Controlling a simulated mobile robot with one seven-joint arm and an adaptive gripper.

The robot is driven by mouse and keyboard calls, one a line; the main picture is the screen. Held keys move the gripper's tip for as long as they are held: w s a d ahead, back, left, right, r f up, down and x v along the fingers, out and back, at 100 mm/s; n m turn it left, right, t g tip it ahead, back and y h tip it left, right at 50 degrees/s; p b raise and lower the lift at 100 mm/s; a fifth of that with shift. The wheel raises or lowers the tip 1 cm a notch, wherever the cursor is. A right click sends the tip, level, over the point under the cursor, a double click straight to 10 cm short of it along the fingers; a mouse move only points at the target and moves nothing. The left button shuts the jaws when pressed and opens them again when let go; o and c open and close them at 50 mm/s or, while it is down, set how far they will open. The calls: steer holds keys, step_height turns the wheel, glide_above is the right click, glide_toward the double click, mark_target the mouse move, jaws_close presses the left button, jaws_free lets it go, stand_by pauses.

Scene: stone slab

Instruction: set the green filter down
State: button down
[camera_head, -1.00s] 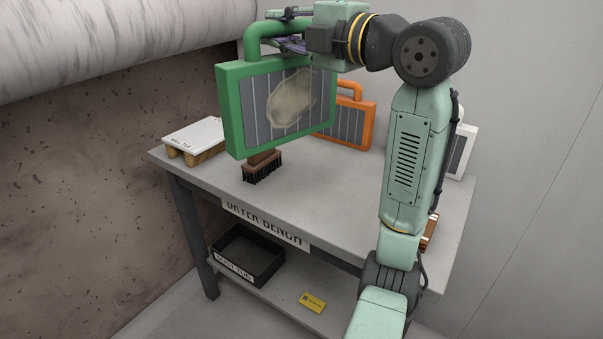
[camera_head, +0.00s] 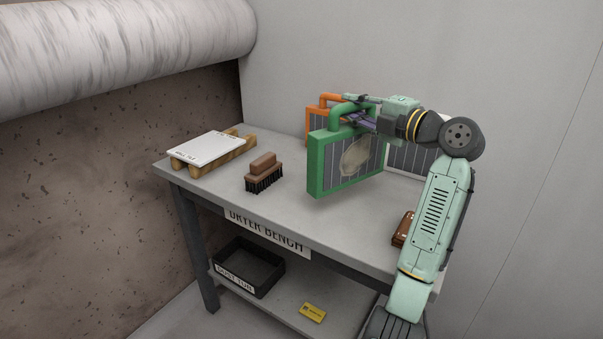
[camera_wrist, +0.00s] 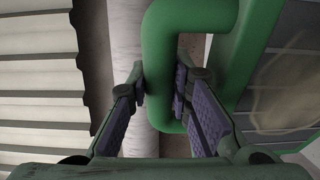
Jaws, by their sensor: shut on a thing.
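The green filter (camera_head: 317,165) is upright over the middle back of the bench top, with a pale stain on its grey ribbed face. Its bottom edge is at or just above the bench; I cannot tell whether it touches. My gripper (camera_head: 352,117) is shut on the filter's green loop handle at the top. In the wrist view, the purple-padded fingers (camera_wrist: 160,82) sit on both sides of the handle (camera_wrist: 157,50), and part of the filter's frame (camera_wrist: 243,60) shows at the right. The dryer bench (camera_head: 300,217) is grey.
An orange filter (camera_head: 313,122) stands behind the green one, partly hidden. A white-framed filter (camera_head: 408,162) stands to the right behind my arm. A brush (camera_head: 264,175), a white board on wooden pieces (camera_head: 206,148) and a brown object (camera_head: 402,230) are on the bench. The front middle is clear.

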steer(key=shift+w+d+f, duration=0.35)
steer(key=shift+d+f, duration=0.2)
steer(key=shift+f, duration=0.1)
steer(key=shift+w+f, duration=0.1)
steer(key=shift+f, duration=0.05)
steer(key=w+a+f+p, duration=0.2)
steer(key=a, duration=0.5)
steer(key=w+a+f+p, duration=0.2)
steer(key=a+f+p, duration=0.1)
steer(key=a, duration=0.5)
steer(key=shift+w, duration=0.4)
steer(key=shift+f, duration=0.2)
steer(key=c, duration=1.5)
jaws_free()
steer(key=shift+o, duration=0.2)
steer(key=shift+r, duration=0.1)
